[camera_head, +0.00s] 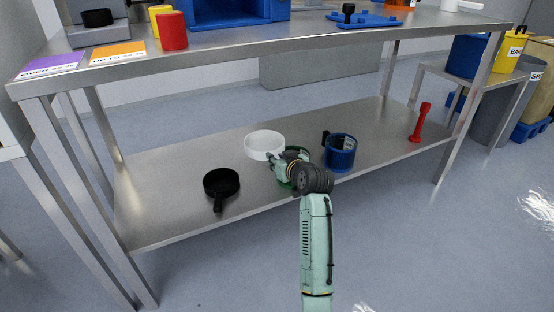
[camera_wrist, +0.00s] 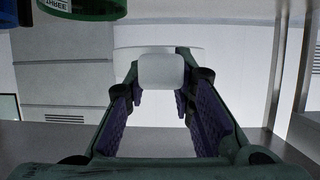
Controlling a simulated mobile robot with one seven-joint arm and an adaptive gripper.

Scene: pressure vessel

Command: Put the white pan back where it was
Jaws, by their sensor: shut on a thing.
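The white pan (camera_head: 264,144) is at the lower shelf of the steel table, left of the middle in the head view. My gripper (camera_head: 274,160) reaches in from the front right and is shut on its handle. In the wrist view the pan's pale handle (camera_wrist: 161,74) sits between my purple-padded fingers, with the white pan body (camera_wrist: 130,58) beyond. I cannot tell whether the pan touches the shelf (camera_head: 160,175).
A black pan (camera_head: 221,183) lies front left of the white one. A green container (camera_wrist: 85,8) is close beside my gripper, partly hidden by it in the head view. A blue mug (camera_head: 341,153) and a red tool (camera_head: 421,122) stand to the right. The tabletop (camera_head: 250,46) overhangs the shelf.

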